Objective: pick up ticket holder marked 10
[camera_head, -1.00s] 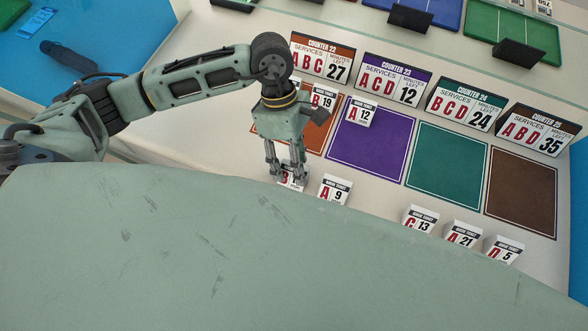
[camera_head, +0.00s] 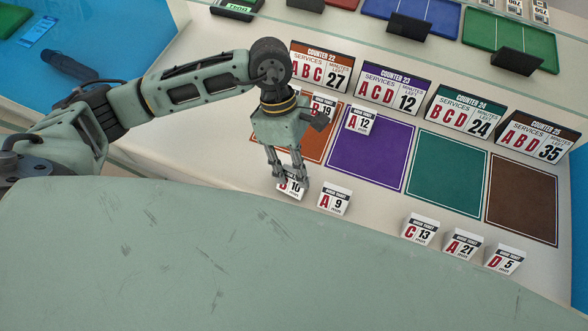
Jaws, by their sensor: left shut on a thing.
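The ticket holder marked 10 (camera_head: 292,190) is a small white tent-shaped card at the front of the counter, below the orange mat (camera_head: 316,141). A red letter, partly covered, and a black 10 show on its face. My left gripper (camera_head: 289,183) points down from above and is shut on this holder, its fingers at the upper part of the card. I cannot tell if the holder is off the counter. My right gripper is not in view.
Holder A 9 (camera_head: 334,200) stands close to the right. Holders C 13 (camera_head: 420,229), A 21 (camera_head: 463,243) and D 5 (camera_head: 504,260) are farther right. A 12 (camera_head: 359,120) stands on the purple mat (camera_head: 371,150); B 19 (camera_head: 322,106) is on the orange mat. Counter signs stand behind.

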